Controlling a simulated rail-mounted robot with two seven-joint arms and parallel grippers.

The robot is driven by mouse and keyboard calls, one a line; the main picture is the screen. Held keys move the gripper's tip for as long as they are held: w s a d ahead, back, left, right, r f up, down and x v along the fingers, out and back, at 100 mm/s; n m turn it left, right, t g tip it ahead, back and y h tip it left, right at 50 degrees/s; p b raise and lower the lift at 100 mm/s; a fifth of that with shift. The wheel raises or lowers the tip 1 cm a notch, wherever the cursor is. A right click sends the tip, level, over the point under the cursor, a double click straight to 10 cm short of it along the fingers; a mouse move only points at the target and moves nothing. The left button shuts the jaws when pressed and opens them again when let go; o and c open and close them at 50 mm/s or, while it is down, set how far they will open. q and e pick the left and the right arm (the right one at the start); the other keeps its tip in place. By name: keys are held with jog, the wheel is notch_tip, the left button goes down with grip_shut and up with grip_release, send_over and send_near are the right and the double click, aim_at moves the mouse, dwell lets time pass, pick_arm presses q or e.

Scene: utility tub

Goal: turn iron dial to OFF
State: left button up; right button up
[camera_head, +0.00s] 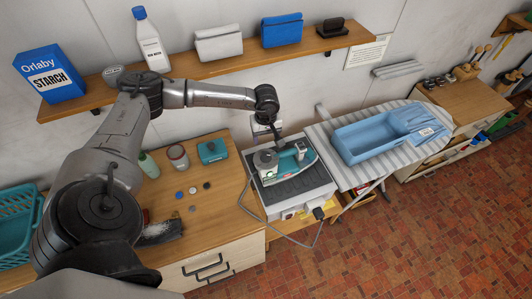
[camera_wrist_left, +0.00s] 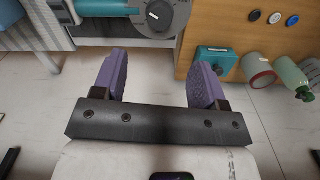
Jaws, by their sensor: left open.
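The teal iron (camera_head: 292,160) rests on a grey stand on a white cabinet, and its teal body shows at the top of the left wrist view (camera_wrist_left: 105,7). A round grey dial (camera_head: 266,158) sits at its left end; the round grey part (camera_wrist_left: 165,18) at the top of the left wrist view looks like this dial. Its setting marks are too small to read. My left gripper (camera_head: 279,138) is above and just behind the iron. In the left wrist view its two purple-padded fingers (camera_wrist_left: 157,78) are apart with nothing between them. My right gripper is out of view.
A teal box (camera_head: 211,151), a jar (camera_head: 178,156) and a green bottle (camera_head: 148,165) stand on the wooden counter left of the iron. A blue tub (camera_head: 370,140) stands on the striped ironing board at right. A shelf (camera_head: 220,66) runs behind my arm. A cord loops in front.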

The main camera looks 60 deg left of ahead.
aim_at(266, 155)
pick_arm(q)
notch_tip(266, 155, down, 11)
jog(key=shift+p, duration=0.9)
jog(key=shift+c, duration=0.3)
jog(key=c, duration=0.9)
jog(key=shift+n, duration=0.3)
